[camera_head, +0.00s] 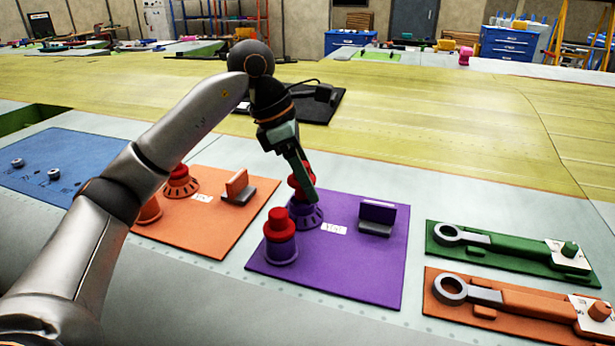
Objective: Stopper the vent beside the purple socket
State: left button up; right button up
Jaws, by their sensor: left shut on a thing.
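The purple board (345,275) lies on the wing's near part. On it are a ribbed purple vent (306,218), a purple upright block (377,216) on a dark base, a small white label (334,229) and a purple cylinder (281,253) topped by a red cap (279,225). My left gripper (306,188) points down at the vent, shut on a red stopper (296,181). Its finger partly hides the stopper and vent. I cannot tell whether the stopper is seated or just above. My right gripper is out of view.
An orange board (215,235) with a red-topped vent (179,184) lies left, partly behind my arm. A blue board (50,160) lies farther left. Green (510,240) and orange (530,315) trays with wrench-like tools lie right. A black mat (318,108) lies behind.

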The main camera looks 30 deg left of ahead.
pick_arm(q)
jog(key=shift+f, duration=0.15)
jog(key=shift+f+b, duration=0.35)
jog(key=shift+f, duration=0.1)
jog(key=shift+f+b, duration=0.7)
jog(key=shift+f, duration=0.4)
dwell(0.4)
jog(key=o, duration=1.4)
jog(key=p+v, duration=0.1)
jog(key=v, duration=1.1)
jog(key=shift+s+r, duration=0.1)
jog(key=shift+r, duration=0.2)
